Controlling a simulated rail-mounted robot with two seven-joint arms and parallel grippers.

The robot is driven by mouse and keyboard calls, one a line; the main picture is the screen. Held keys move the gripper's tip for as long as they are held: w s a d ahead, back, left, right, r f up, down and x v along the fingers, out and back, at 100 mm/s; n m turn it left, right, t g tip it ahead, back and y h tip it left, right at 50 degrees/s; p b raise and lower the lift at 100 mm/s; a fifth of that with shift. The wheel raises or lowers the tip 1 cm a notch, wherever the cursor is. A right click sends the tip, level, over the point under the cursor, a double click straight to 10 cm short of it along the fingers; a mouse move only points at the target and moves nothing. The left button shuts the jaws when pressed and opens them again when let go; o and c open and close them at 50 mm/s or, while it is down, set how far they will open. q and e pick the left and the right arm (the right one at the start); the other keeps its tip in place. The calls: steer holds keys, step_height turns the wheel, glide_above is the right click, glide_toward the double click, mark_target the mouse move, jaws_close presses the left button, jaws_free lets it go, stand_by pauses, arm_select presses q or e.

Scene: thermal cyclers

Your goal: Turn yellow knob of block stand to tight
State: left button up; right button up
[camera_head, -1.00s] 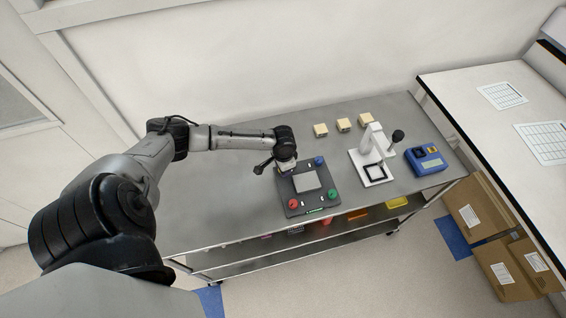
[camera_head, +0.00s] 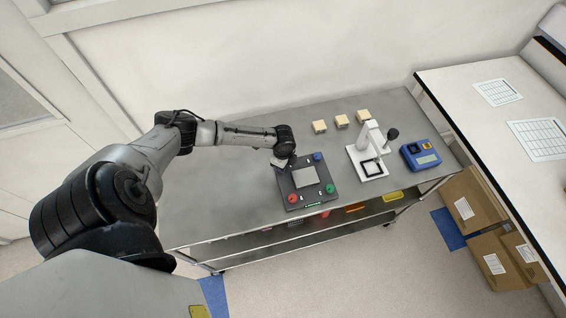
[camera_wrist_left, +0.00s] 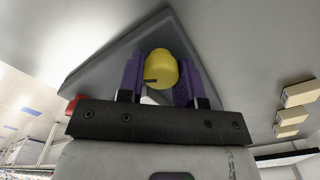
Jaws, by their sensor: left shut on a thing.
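The block stand (camera_head: 313,199) is a dark square plate on the steel cart, with a light grey block (camera_head: 306,177) in its middle. Its red knob (camera_head: 293,198), green knob (camera_head: 330,189) and blue knob (camera_head: 317,156) show at three corners. The yellow knob (camera_wrist_left: 161,68) is hidden by my wrist in the head view. In the left wrist view it sits between the purple fingers of my left gripper (camera_wrist_left: 160,76), which is shut on it. The gripper also shows in the head view (camera_head: 281,163), at the stand's far-left corner. My right gripper is out of view.
Several beige blocks (camera_head: 341,121) stand along the wall side of the cart (camera_head: 225,205). A white stand with a black knob (camera_head: 373,168) and a blue device (camera_head: 420,156) are to the right. The cart's left part is clear.

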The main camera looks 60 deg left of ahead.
arm_select(q)
steer(key=m, duration=0.4)
steer(key=shift+d+m, duration=0.1)
steer(key=shift+m, duration=0.2)
stand_by(0.4)
steer(key=o, duration=0.9)
steer(key=shift+o, duration=0.2)
steer(key=shift+r, duration=0.1)
step_height(320, 180, up, 14)
steer(key=shift+f, duration=0.2)
stand_by(0.5)
